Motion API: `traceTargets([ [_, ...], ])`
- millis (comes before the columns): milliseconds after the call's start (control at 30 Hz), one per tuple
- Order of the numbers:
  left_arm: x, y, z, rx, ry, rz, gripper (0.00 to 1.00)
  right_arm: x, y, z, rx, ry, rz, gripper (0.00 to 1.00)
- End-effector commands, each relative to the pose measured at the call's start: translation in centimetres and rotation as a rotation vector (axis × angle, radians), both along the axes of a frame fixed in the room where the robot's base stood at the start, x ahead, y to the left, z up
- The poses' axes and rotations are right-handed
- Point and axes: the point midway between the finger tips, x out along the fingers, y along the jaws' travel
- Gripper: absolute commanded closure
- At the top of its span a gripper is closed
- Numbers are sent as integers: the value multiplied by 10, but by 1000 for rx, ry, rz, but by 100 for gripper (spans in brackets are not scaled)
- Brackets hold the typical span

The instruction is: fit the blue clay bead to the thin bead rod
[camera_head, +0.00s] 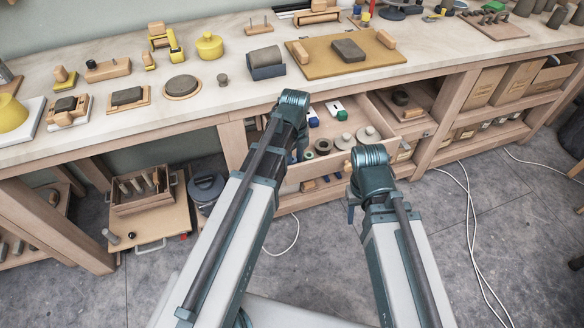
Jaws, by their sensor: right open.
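An open drawer (290,182) under the bench holds small parts. A small blue piece (313,121) in it, beside white, may be the blue clay bead; it is too small to tell. I cannot pick out the thin bead rod for certain; a wooden stand with short rods (258,29) is on the bench top. My right gripper (352,211) shows only in part beside my right arm, in front of the drawer, open. I see nothing held in it. My left arm reaches toward the drawer's left side and hides its own gripper.
Round grey discs (368,135) and a green piece (342,115) lie in the drawer. The bench top (225,95) carries a tan board (320,68), a yellow pot (209,46) and clay pieces. A wooden tray (150,212) is at lower left. White cables cross the right floor.

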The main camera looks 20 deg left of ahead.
Motion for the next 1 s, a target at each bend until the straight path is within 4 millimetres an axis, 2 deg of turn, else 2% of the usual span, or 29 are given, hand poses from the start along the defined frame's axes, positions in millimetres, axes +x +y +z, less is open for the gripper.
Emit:
traceTargets([
  [233,0,0,-1,0,0,-1,52,0,0,-1,0,0,0,50],
  [500,0,0,-1,0,0,-1,100,0,0,-1,0,0,0,50],
  [833,0,0,0,0,0,-1,100,0,0,0,0,0,0,50],
  [1000,0,0,8,0,0,-1,100,0,0,8,0,0,0,50],
])
